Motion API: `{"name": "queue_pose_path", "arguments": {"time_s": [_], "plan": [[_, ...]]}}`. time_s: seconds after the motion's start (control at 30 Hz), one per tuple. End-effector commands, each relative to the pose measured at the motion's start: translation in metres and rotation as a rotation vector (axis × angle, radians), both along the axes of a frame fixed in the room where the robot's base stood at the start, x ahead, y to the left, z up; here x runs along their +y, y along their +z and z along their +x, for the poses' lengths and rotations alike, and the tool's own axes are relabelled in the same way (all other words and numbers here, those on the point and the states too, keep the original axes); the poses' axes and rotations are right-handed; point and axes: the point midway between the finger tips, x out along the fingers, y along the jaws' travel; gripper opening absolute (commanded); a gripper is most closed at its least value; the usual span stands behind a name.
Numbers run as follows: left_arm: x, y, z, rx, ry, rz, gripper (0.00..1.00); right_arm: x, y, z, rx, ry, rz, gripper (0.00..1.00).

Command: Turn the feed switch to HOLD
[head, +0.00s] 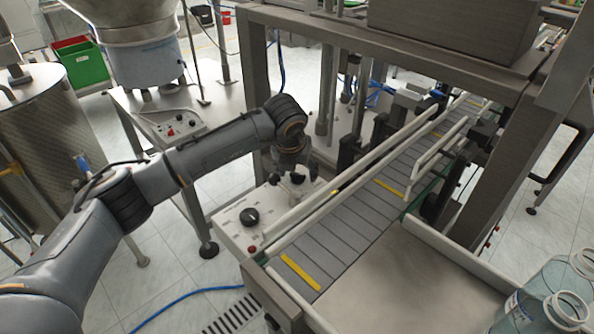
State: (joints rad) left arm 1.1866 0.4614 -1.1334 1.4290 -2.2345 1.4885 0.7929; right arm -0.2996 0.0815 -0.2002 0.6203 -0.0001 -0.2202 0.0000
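A pale control panel (236,232) runs along the left side of the conveyor. A large black rotary knob (249,217) sits on its near part, with a red button (252,249) in front. The panel's labels are too small to read, so I cannot tell which control is the feed switch or its setting. My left gripper (295,178) points down over the panel's far part, beyond the black knob. Its dark fingertips look spread apart. A small dark shape shows between them, but I cannot tell whether they touch it. My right gripper is not in view.
The slatted conveyor (340,222) with yellow strips runs away to the upper right, between rails. A metal frame post (505,150) stands at right. Clear bottles (545,300) stand at lower right. Another control box (172,124) sits on the hopper table at left.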

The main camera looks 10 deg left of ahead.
Motion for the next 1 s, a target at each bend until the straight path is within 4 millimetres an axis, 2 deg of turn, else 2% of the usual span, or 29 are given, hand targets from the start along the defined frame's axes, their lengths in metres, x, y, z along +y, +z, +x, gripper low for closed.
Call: {"name": "queue_pose_path", "arguments": {"time_s": [0.27,0.37,0.8,1.0], "plan": [[0.0,0.004,-0.001,-0.002,-0.001,-0.001,0.62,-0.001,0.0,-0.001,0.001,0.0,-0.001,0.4],[0.001,0.016,-0.005,-0.004,-0.001,-0.001,0.62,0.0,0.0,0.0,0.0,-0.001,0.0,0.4],[0.002,0.096,-0.039,-0.003,-0.002,-0.002,0.62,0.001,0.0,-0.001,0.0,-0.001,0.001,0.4],[0.002,0.11,-0.045,-0.001,0.0,0.0,0.62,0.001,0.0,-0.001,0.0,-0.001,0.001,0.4]]}}
